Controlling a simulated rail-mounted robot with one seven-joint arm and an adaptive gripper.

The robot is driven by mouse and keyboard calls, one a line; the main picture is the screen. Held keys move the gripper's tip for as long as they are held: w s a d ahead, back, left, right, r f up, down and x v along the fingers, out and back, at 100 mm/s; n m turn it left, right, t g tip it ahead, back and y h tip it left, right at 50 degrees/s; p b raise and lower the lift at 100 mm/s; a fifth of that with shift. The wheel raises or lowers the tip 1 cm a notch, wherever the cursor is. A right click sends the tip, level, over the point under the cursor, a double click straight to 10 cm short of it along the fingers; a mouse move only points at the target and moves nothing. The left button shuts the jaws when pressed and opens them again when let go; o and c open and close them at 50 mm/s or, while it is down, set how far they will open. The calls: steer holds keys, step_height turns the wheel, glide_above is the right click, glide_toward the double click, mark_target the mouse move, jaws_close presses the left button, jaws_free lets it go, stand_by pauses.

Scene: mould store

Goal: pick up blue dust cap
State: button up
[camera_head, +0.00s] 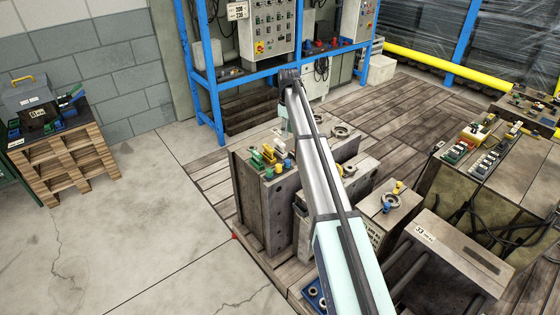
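Two small blue pieces that look like dust caps are in the head view. One blue cap (287,164) stands on top of the left grey mould block (262,200), close beside my arm. The other blue cap (387,207) is on the smaller block (376,227) to the right, near a ring fitting. I cannot tell which of them is the named one. My arm rises from the bottom edge across the picture to a dark joint above the blocks. The far end of the arm is hidden behind its own links, so my gripper does not show.
Green and yellow caps (268,154) stand near the left blue cap. A yellow cap (397,187) stands by the right one. A block with hoses (455,250) lies at right. A blue rack (213,100) stands behind. The concrete floor (150,240) at left is clear.

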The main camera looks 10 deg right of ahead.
steer(key=r, duration=0.1)
steer(key=p, duration=0.3)
glide_above(287, 160)
step_height(287, 160, down, 12)
steer(key=shift+s+a+r, duration=0.1)
steer(key=shift+a, duration=0.05)
steer(key=shift+f+p, duration=1.4)
steer(key=shift+f, duration=1.25)
steer(key=c, duration=0.4)
